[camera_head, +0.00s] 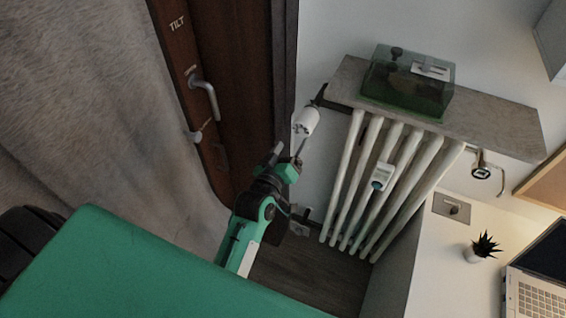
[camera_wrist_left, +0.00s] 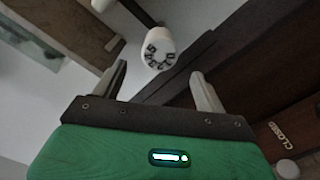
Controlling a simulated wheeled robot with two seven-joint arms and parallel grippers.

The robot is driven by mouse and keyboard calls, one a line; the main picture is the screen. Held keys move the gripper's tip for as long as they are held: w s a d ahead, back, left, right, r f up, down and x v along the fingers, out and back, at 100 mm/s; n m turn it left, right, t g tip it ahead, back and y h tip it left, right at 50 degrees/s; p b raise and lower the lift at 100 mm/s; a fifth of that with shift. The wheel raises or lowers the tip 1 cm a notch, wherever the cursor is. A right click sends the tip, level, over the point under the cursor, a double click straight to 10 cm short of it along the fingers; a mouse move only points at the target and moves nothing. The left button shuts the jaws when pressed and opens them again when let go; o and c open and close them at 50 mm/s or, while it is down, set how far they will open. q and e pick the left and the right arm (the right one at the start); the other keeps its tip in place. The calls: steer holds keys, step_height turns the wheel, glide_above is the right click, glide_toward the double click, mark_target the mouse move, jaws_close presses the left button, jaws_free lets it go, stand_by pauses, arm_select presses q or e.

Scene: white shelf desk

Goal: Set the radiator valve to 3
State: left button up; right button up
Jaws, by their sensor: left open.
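The white radiator valve (camera_head: 308,120) sits at the upper left end of the radiator (camera_head: 383,185), next to the dark door frame. In the left wrist view the valve knob (camera_wrist_left: 158,48) shows its end face with dark numbers around it; which one is at the mark I cannot tell. My left gripper (camera_head: 288,158) is open and empty, just below the valve in the head view. In the wrist view its two fingers (camera_wrist_left: 158,82) stand apart, with the knob beyond and between their tips, apparently not touched. My right gripper is not in view.
A stone shelf (camera_head: 490,125) above the radiator carries a green transparent box (camera_head: 408,82). A dark wooden door (camera_head: 225,90) with a handle stands to the left. A white desk (camera_head: 425,270) with a plant (camera_head: 482,248) and laptop (camera_head: 535,290) is at right.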

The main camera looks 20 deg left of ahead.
arm_select(q)
steer(key=s, duration=0.4)
steer(key=shift+s+a+b, duration=0.1)
steer(key=shift+s+b, duration=0.15)
steer(key=shift+b, duration=0.15)
steer(key=s+d+f+m+g+h, duration=0.1)
steer(key=d+f+m+g, duration=0.15)
steer(key=f, duration=0.95)
steer(key=s+d+f+m+g, duration=0.1)
steer(key=f+g, duration=0.2)
steer(key=f, duration=0.9)
steer(key=s+f+m+g, duration=0.1)
steer(key=s+f+g, duration=0.1)
steer(key=s+f, duration=0.5)
steer(key=s+f+m+g, duration=0.1)
steer(key=s+f+g, duration=0.1)
steer(key=f, duration=0.8)
steer(key=s+a+f+m+g, duration=0.1)
steer(key=s+a+f+g, duration=0.1)
steer(key=s+f, duration=0.5)
steer(key=s+a+f+m+g+y, duration=0.1)
steer(key=s+a+f+g, duration=0.2)
steer(key=s+f, duration=0.4)
steer(key=s+a+f+m+g, duration=0.1)
steer(key=s+a+f, duration=0.4)
steer(key=s, duration=1.3)
step_height(320, 180, down, 2)
steer(key=shift+s+f+g+y, duration=0.15)
steer(key=shift+g+y, duration=0.15)
steer(key=shift+g, duration=0.45)
